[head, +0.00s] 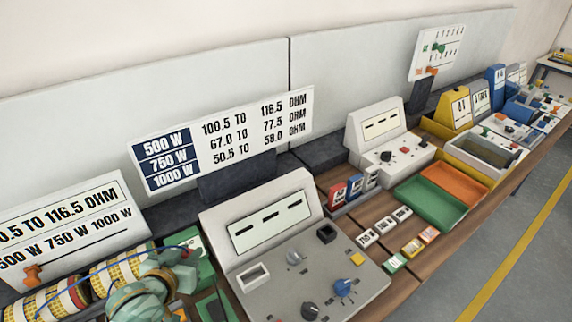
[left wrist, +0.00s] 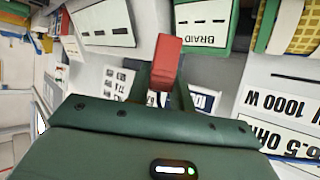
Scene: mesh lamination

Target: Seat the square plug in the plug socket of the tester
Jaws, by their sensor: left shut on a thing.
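The tester (head: 280,286) is a grey console with a sloped display at the bottom middle of the head view. On its top are a white rectangular frame (head: 253,276), a black square fitting (head: 327,233), a blue knob (head: 343,287), and grey and black knobs. I cannot tell which fitting is the plug socket. My left gripper (left wrist: 163,86) is shut on a red block (left wrist: 167,62) in the left wrist view; I cannot tell whether this is the square plug. In the head view my left arm is at the lower left, left of the tester. The right gripper is not in view.
Wire spools (head: 118,268) and green boxes crowd the lower left. A resistance sign (head: 225,140) stands behind the tester. Small labelled blocks (head: 413,247), green (head: 430,203) and orange (head: 455,184) trays, and another console (head: 385,140) lie to the right.

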